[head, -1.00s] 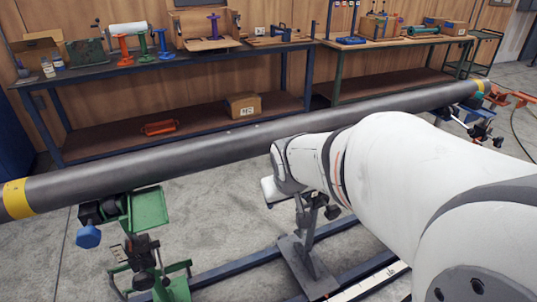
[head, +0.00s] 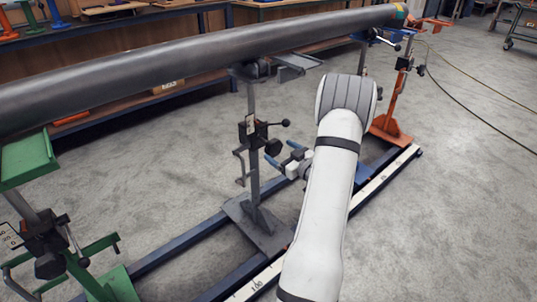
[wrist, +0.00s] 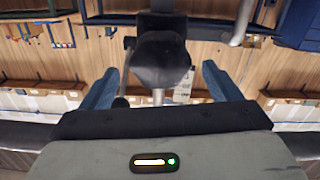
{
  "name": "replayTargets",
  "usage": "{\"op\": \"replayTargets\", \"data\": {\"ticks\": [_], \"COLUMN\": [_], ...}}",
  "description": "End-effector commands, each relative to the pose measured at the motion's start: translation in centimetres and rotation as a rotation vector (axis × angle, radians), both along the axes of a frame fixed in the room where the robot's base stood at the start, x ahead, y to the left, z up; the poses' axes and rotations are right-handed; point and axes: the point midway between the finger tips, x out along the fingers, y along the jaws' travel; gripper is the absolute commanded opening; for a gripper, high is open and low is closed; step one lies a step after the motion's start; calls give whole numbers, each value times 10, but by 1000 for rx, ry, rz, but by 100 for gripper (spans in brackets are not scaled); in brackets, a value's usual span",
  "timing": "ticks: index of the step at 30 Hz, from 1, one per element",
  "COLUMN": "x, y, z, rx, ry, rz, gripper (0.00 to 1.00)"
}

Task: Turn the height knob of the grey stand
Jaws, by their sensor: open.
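The grey stand (head: 253,185) stands in the middle of the head view, under the long dark pipe (head: 160,65). Its black knob (head: 273,147) sits on the clamp block partway up the post. My gripper (head: 284,154) is beside the stand at knob height, its blue fingers pointing toward the knob. In the wrist view the knob (wrist: 161,60) appears between the two spread fingers of my gripper (wrist: 158,82), with gaps on both sides. The gripper is open and holds nothing. Whether the fingertips reach past the knob is unclear.
A lever with a black ball end (head: 286,123) sticks out just above the knob. A green stand (head: 30,165) is at the left and an orange stand (head: 393,115) at the back right. Blue floor rails (head: 185,240) run below.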

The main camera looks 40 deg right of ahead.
Motion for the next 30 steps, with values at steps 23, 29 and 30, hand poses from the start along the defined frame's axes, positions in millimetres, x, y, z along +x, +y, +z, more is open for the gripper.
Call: {"op": "replayTargets", "data": {"ticks": [23,29,30], "x": [70,70,70], "y": [2,2,2], "z": [-9,-9,-9], "rx": [17,17,17], "ry": [-35,-35,-35], "rz": [14,13,13], "gripper": [84,84,84]}}
